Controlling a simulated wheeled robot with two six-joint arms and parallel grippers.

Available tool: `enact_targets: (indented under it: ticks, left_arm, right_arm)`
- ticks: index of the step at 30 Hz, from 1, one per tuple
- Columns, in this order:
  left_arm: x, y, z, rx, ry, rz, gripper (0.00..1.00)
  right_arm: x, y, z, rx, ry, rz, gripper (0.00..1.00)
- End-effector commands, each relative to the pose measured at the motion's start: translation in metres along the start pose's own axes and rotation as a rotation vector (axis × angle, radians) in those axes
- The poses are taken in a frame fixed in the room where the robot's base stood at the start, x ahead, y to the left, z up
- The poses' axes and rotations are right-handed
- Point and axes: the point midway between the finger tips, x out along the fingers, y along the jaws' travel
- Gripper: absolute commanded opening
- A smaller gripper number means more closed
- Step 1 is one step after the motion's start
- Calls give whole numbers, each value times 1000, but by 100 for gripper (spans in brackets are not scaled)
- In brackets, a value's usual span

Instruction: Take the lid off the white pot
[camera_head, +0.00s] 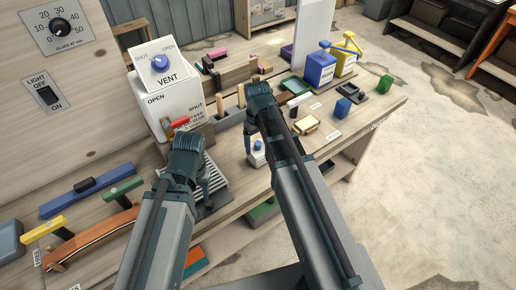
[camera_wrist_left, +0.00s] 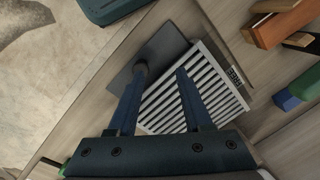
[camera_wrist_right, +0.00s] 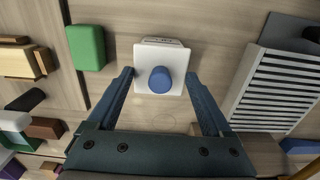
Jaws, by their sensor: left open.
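The white pot (camera_wrist_right: 150,52) is a small squarish white block with a round blue knob (camera_wrist_right: 160,79) on its lid, seen from above in the right wrist view. In the head view the white pot (camera_head: 257,157) stands on the bench, partly hidden by my right arm. My right gripper (camera_wrist_right: 159,74) is open and empty, its fingertips on either side of the knob in that view; I cannot tell its height above the lid. My left gripper (camera_wrist_left: 161,70) is open and empty over a white slatted rack (camera_wrist_left: 215,87) and a dark plate (camera_wrist_left: 160,47).
A green block (camera_wrist_right: 86,47) lies left of the pot. A white vent box (camera_head: 165,95) stands at the back left. Blue (camera_head: 320,68) and yellow (camera_head: 346,60) containers stand toward the far end. Coloured handles lie at the near left. Bare wood surrounds the pot.

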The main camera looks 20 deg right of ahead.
Motion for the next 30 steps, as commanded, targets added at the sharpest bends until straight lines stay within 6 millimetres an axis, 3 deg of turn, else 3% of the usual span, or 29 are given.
enact_targets:
  ticks: [1,5,17,28,30]
  left_arm:
    - [0,0,0,0,0,0,50]
    - [0,0,0,0,0,0,50]
    - [-5,0,0,0,0,0,50]
    - [-41,-4,2,0,0,0,50]
    - [-38,-4,2,0,0,0,50]
  right_arm:
    - [0,0,0,0,0,0,55]
    - [0,0,0,0,0,0,32]
    - [-6,0,0,0,0,0,32]
    - [-41,-4,-2,1,0,0,32]
    - [-38,-11,11,1,0,0,32]
